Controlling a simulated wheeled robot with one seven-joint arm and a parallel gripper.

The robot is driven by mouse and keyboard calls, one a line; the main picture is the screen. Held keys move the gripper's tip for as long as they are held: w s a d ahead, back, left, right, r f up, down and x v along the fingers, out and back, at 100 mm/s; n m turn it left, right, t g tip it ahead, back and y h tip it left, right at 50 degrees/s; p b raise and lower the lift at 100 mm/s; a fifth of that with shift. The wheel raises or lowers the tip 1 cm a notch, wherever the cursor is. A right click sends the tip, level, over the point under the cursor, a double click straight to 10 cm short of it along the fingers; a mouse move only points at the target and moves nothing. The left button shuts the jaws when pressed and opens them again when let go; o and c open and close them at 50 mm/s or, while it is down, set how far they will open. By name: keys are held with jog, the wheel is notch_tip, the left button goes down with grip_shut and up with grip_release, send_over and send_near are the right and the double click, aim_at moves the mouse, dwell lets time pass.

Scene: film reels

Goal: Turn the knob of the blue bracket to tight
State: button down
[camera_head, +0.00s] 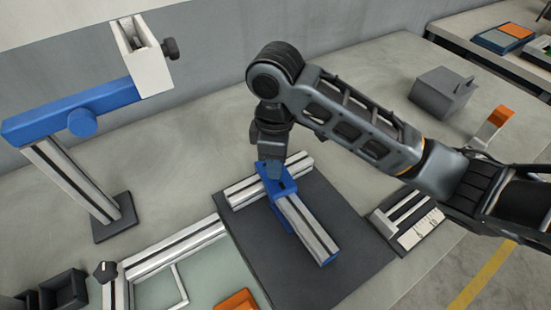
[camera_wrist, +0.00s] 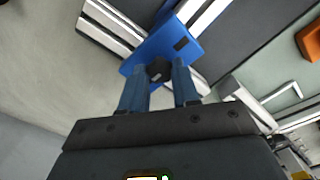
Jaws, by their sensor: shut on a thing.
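The blue bracket (camera_head: 285,189) joins two silver slotted bars on a dark mat, one bar (camera_head: 308,228) running toward the front. In the wrist view the blue bracket (camera_wrist: 178,42) has a dark slot on its face. Its small dark knob (camera_wrist: 159,70) shows between the two blue fingers of my gripper (camera_wrist: 160,84). My gripper (camera_head: 271,172) reaches down onto the bracket from above and is shut on the knob. The knob is hidden behind the gripper in the head view. I cannot tell its marking or angle.
The dark mat (camera_head: 330,275) lies around the bars. A stand with a blue arm (camera_head: 70,112) rises at the left. A frame with a black knob (camera_head: 105,271) is at the front left. A slotted tray (camera_head: 410,225) and grey block (camera_head: 441,92) are at the right.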

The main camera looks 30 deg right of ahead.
dwell(0.4)
jog(key=c, duration=0.8)
grip_release()
jog(key=shift+r, duration=3.9)
